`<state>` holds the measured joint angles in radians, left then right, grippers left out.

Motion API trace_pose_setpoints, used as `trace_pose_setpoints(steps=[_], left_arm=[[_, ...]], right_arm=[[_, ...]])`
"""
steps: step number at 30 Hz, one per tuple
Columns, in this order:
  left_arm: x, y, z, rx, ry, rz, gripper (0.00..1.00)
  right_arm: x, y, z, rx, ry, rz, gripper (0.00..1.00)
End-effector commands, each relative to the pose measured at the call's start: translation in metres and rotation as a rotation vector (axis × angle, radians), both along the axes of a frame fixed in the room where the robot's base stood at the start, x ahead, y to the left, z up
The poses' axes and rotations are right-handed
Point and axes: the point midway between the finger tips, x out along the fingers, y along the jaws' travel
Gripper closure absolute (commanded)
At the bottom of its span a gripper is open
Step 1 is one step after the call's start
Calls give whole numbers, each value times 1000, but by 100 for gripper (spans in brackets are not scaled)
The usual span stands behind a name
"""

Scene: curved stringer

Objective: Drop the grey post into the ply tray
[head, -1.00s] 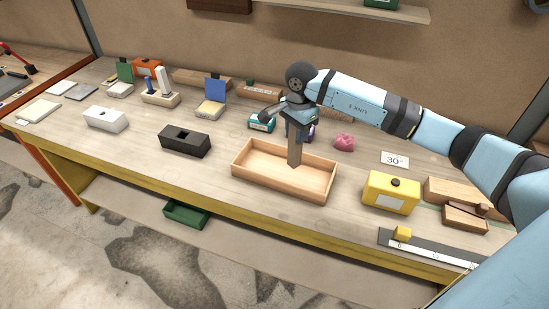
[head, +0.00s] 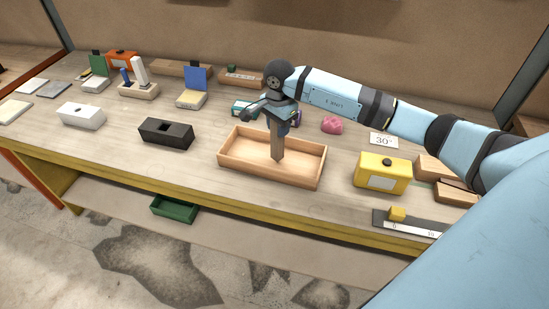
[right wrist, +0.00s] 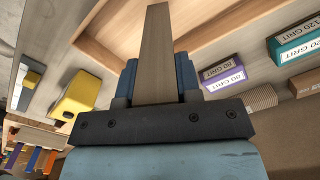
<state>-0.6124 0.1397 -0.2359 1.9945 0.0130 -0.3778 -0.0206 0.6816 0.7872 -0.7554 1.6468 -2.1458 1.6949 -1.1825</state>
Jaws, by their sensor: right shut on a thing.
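My right gripper (head: 281,127) is shut on a post (head: 277,149) that looks grey-brown and hangs upright, pointing down. The ply tray (head: 262,174) is a shallow, open, light-wood box in the middle of the bench. The post's lower end is inside the tray's outline, near its middle; I cannot tell whether it touches the floor. In the right wrist view the post (right wrist: 155,50) sticks out between the blue fingers, with the tray (right wrist: 97,52) beyond it. My left gripper is not in view.
A black block with a hole (head: 166,133) stands left of the tray. A yellow box (head: 382,174) stands to its right. Teal (head: 246,107) and purple grit boxes and a pink lump (head: 332,125) are behind. Bare bench lies between the black block and the tray.

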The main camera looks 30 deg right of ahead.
Motion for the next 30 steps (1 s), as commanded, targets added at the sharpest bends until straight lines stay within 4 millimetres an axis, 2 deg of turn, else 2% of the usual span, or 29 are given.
trace_pose_setpoints(steps=[5, 6, 9, 10, 20, 25, 30], left_arm=[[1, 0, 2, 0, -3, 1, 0], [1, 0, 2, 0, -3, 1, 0], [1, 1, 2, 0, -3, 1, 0], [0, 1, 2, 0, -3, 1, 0], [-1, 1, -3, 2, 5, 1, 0], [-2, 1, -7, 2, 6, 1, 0], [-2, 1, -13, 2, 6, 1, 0]], right_arm=[[0, 0, 0, 0, -1, 0, 93], [0, 0, 0, 0, -1, 0, 64], [0, 0, 1, 0, -1, 0, 41], [0, 0, 1, 0, -1, 0, 39], [1, 0, 5, -1, -2, 1, 39], [1, 0, 29, -1, -5, 1, 39], [2, 0, 68, -1, -7, 2, 39]])
